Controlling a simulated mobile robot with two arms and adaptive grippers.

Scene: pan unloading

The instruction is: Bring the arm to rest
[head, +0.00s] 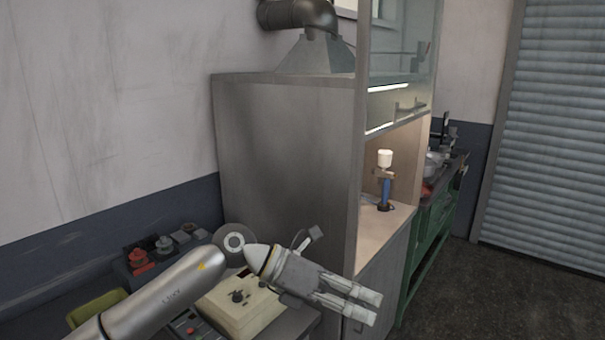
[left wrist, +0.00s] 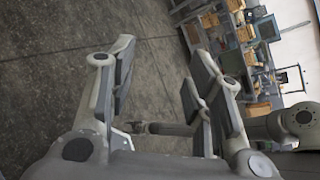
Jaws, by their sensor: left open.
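My left arm comes in from the lower left in the head view. Its gripper (head: 370,306) points to the right and slightly down, in front of the grey cabinet's lower front edge. The two fingers are apart with nothing between them. In the left wrist view the same gripper (left wrist: 163,62) shows its dark finger pads spread, with bare floor beyond. No pan shows in either view. My right gripper is not seen.
A tall grey fume cabinet (head: 285,150) stands behind the arm, with a blue, white-topped device (head: 386,190) inside. A beige instrument (head: 240,312) sits below the arm. A green bench (head: 428,222) stands beyond. The floor (head: 490,290) at right is clear.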

